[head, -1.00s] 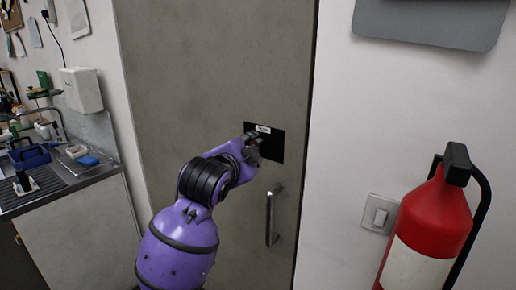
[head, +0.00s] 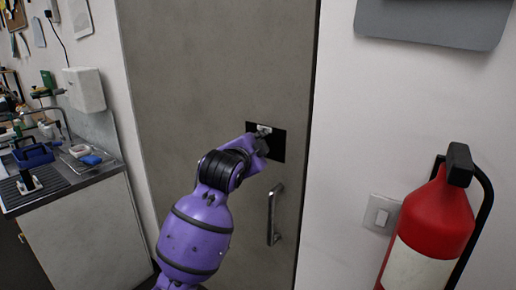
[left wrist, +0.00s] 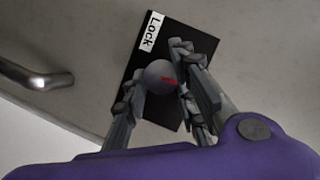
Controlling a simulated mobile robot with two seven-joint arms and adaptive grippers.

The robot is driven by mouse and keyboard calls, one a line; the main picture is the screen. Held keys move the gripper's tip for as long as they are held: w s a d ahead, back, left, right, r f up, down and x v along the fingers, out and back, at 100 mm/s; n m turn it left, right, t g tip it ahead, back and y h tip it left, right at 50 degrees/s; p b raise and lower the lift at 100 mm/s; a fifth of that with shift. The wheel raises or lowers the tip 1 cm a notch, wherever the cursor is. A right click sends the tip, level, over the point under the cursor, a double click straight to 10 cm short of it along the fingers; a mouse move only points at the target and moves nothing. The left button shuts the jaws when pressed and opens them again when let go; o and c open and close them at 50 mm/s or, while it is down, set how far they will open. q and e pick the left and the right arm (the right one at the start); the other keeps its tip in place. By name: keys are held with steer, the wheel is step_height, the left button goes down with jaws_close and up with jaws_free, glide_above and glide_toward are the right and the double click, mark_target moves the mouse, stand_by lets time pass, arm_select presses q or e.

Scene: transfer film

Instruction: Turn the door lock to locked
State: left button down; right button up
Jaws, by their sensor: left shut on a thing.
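The door lock is a black plate (head: 276,146) on the grey door (head: 215,75). In the left wrist view the plate (left wrist: 197,60) carries a white "Lock" label (left wrist: 151,30) and a round grey knob (left wrist: 158,75) with a red mark. My left gripper (head: 262,143) is at the plate and hides the knob in the head view. In the left wrist view my left gripper (left wrist: 160,88) has its fingers on either side of the knob and is shut on it. The red mark points toward the right finger. My right gripper is not in view.
A metal door handle (head: 273,215) is below the lock. A light switch (head: 381,214) and a red fire extinguisher (head: 435,215) are on the right. A sink counter (head: 75,178) stands at the left.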

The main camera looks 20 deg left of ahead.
arm_select(q)
steer(key=shift+d+f, duration=0.1)
steer(key=shift+f, duration=0.15)
steer(key=n+g+h, duration=0.1)
steer(key=n+h, duration=0.1)
steer(key=n, duration=0.2)
steer(key=n+g+h, duration=0.2)
steer(key=n, duration=0.2)
steer(key=shift+r+h, duration=0.2)
steer(key=shift+h, duration=0.1)
steer(key=c, duration=2.5)
jaws_free()
steer(key=shift+w+a+r+n+h, duration=0.1)
steer(key=shift+a+r+n+h, duration=0.1)
steer(key=shift+n+h, duration=0.45)
steer(key=shift+c, duration=0.2)
steer(key=shift+r, duration=0.2)
jaws_close()
